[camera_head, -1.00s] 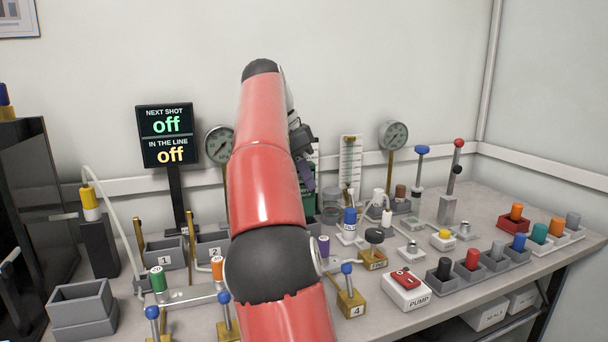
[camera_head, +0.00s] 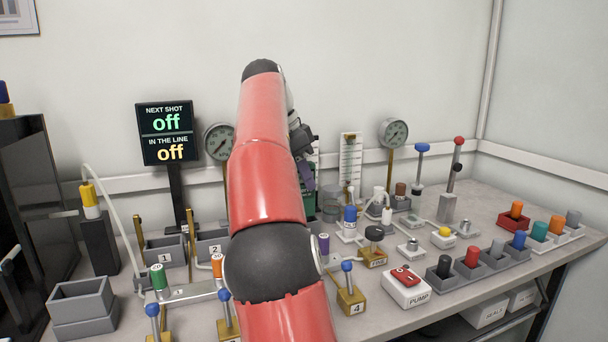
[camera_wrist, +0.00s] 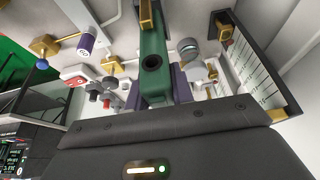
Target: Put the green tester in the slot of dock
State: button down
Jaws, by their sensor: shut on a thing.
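The green tester (camera_wrist: 152,42) is a long green body with a dark round hole, seen between the two purple fingers of my gripper (camera_wrist: 155,84) in the wrist view. My gripper is shut on it. In the head view my red arm hides most of my gripper (camera_head: 304,172), and only a dark green part of the tester (camera_head: 310,198) shows just right of the arm, in front of the back wall. I cannot tell which holder is the dock, and I see no clear slot; part of the bench is hidden behind the arm.
Grey bins (camera_head: 166,251) marked 1 and 2 stand at the back left, with an open grey box (camera_head: 82,300) nearer. A gauge (camera_head: 393,133), a white scale board (camera_head: 350,160), a red-button pump box (camera_head: 406,288) and several coloured plugs in holders crowd the right side. Little bench is free.

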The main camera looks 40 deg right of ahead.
aim_at(304, 194)
jog(key=shift+f+b, duration=1.85)
jog(key=shift+f, duration=0.5)
jog(key=c, duration=1.1)
grip_release()
jog(key=shift+r, duration=0.15)
jog(key=p+v, duration=0.4)
jog(key=v, duration=0.3)
jog(key=shift+a+r+p, duration=0.15)
jog(key=shift+r+p, duration=0.15)
jog(key=shift+p, duration=0.05)
jog(key=shift+f, duration=0.1)
